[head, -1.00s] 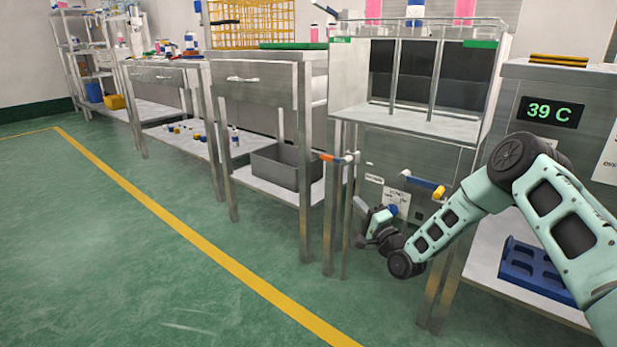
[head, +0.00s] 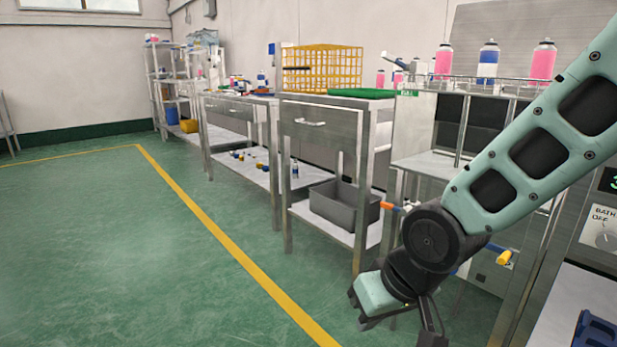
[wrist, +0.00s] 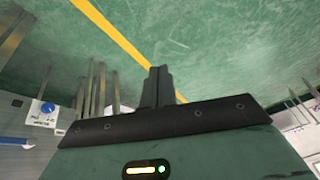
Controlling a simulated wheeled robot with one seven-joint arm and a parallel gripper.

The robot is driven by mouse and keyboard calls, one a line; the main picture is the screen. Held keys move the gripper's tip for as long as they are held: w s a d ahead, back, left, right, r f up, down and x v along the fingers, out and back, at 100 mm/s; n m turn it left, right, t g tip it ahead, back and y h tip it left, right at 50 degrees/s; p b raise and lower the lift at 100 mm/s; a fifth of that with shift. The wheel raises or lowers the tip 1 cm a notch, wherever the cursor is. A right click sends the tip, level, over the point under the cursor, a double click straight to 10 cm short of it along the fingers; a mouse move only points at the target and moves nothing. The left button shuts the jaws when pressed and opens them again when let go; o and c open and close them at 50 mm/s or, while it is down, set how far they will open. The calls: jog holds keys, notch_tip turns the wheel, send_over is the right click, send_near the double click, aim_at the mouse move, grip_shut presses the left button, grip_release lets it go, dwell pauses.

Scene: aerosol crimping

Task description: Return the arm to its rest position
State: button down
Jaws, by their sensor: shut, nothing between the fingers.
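My gripper (head: 432,335) is at the lower right of the head view, on the end of my folded, pale green arm. It hangs low in front of the steel benches, and its tips are partly cut off by the bottom edge. In the wrist view my gripper (wrist: 158,85) shows two dark fingers pressed together with nothing between them. Green floor lies beyond the fingers.
A steel bench (head: 335,115) with a grey bin (head: 340,205) stands behind my arm. Pink and blue cans (head: 488,62) stand on the rack at right. A blue tray (head: 597,333) is at the lower right. The green floor (head: 120,250) at left is open.

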jog(key=s+d+r+n+g+h+p, duration=0.1)
jog(key=s+d+r+n+g, duration=0.15)
jog(key=s, duration=0.55)
jog(key=s+d+r+n+g+h+p, duration=0.1)
jog(key=s+d+r+h, duration=0.15)
jog(key=s, duration=0.65)
notch_tip(320, 180, up, 37)
jog(key=w+p, duration=0.1)
jog(key=p, duration=3.6)
jog(key=shift+y, duration=0.45)
